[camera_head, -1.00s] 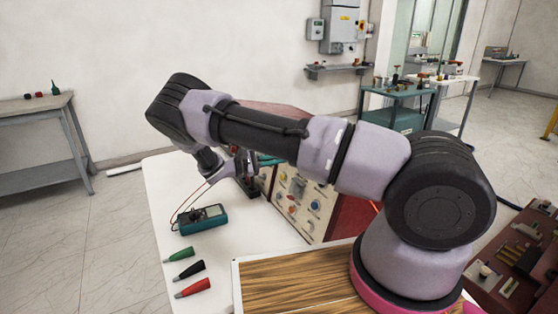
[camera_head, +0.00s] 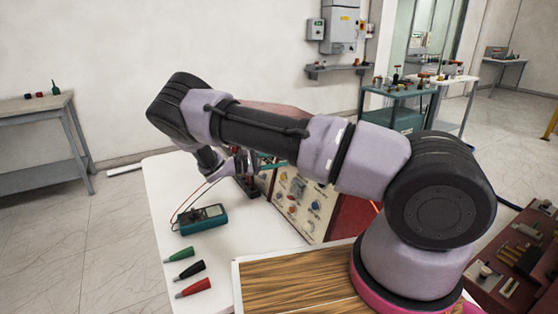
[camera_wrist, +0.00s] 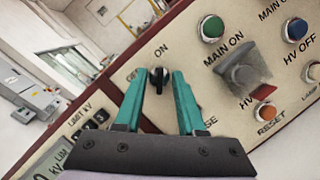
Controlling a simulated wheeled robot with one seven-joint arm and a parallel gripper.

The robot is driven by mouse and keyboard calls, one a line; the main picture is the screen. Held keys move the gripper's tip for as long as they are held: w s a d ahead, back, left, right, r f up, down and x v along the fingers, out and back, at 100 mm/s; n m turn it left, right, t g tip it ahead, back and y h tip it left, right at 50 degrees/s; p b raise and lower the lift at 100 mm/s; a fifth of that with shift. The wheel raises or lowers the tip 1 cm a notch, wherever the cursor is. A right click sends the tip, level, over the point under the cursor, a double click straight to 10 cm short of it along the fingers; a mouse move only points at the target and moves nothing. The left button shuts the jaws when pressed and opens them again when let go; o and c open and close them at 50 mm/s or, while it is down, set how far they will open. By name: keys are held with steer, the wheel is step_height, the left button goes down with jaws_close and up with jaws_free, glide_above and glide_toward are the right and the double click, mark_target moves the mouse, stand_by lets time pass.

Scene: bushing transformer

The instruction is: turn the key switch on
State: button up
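The key switch (camera_wrist: 157,79) is a small black key on the cream control panel (camera_wrist: 216,86), with an "ON" label above it and a partly covered "OFF" label to its left. In the wrist view my gripper (camera_wrist: 159,74) is open. Its two teal fingers stand on either side of the key, with a visible gap on each side. I cannot tell whether the fingertips reach the panel surface. In the head view my gripper (camera_head: 262,165) is in front of the red-sided panel box (camera_head: 345,214), and the key is hidden there.
A teal multimeter (camera_head: 203,219) and several coloured probe clips (camera_head: 188,270) lie on the white table (camera_head: 250,236).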

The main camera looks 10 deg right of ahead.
steer(key=a, duration=1)
steer(key=shift+s+a, duration=0.35)
steer(key=shift+s, duration=0.1)
